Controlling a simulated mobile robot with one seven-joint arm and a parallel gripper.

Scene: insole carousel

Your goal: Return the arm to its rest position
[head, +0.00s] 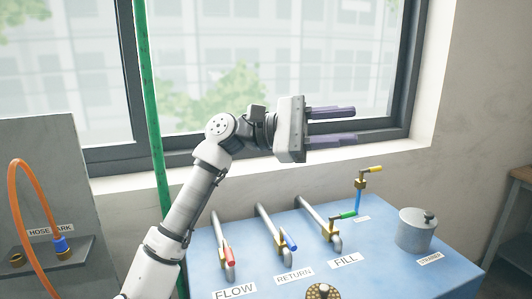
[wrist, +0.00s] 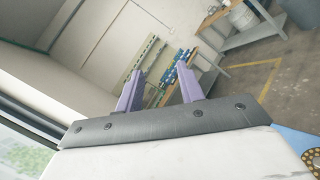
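My arm reaches up from the bottom left in the head view, bent at the elbow. My gripper (head: 354,125) is held level in front of the window, well above the blue bench, and points right. Its two purple fingers are apart with nothing between them. The wrist view also shows my gripper (wrist: 160,88) open and empty, with the room beyond it.
Below on the blue bench (head: 400,273) are pipes with a red valve handle (head: 230,256), a blue one (head: 290,241) and a green one (head: 342,216). A grey strainer pot (head: 416,232) stands at right. An orange hose (head: 33,215) loops at left. A green pole (head: 152,100) stands behind my arm.

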